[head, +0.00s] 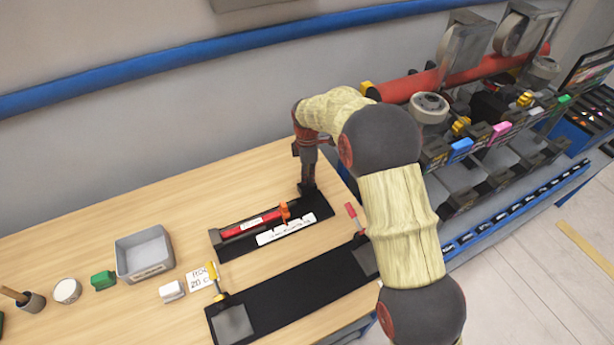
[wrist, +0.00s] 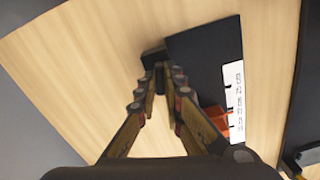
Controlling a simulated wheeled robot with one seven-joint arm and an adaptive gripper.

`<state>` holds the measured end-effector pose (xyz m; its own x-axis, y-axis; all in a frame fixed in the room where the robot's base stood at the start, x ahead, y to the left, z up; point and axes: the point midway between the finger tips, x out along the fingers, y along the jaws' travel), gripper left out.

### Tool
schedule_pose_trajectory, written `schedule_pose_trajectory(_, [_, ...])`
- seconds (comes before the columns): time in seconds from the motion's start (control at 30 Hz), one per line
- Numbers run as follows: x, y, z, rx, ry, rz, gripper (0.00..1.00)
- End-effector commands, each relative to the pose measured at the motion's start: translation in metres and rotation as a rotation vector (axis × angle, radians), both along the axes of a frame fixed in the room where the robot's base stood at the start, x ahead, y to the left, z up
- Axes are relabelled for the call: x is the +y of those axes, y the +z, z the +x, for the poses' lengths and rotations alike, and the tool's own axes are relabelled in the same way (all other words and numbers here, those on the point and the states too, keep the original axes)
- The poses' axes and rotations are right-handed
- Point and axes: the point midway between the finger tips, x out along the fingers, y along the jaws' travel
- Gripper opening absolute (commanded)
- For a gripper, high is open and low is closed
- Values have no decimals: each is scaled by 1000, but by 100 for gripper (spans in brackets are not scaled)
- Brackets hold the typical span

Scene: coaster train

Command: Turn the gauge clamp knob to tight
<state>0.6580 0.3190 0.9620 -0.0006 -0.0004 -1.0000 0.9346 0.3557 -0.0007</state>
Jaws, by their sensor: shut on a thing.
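The gauge is a black base (head: 236,252) on the wooden table, with a red bar (head: 250,223), an orange piece (head: 284,211) and a white scale strip (head: 287,229). In the wrist view the strip (wrist: 233,92) and orange piece (wrist: 213,117) lie right of my fingers. My gripper (head: 307,187) points down at the right far end of the base. In the wrist view my gripper (wrist: 160,72) is shut on a small dark part, apparently the gauge clamp knob (wrist: 154,54), at the base's corner. The fingers hide most of it, and its turn cannot be read.
A longer black fixture (head: 285,290) with a yellow-handled clamp (head: 214,278) and a red-handled clamp (head: 352,216) lies in front. A grey bin (head: 144,254), a green block (head: 103,281) and a white block (head: 172,291) stand left. Coaster train cars (head: 480,150) are at right.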

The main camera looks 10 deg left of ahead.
Motion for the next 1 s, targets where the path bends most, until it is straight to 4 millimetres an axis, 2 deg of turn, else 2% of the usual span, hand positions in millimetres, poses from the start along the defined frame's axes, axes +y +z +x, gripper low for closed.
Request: schedule_pose_trajectory(1.0, [0, 2, 1, -2, -921, 1, 0])
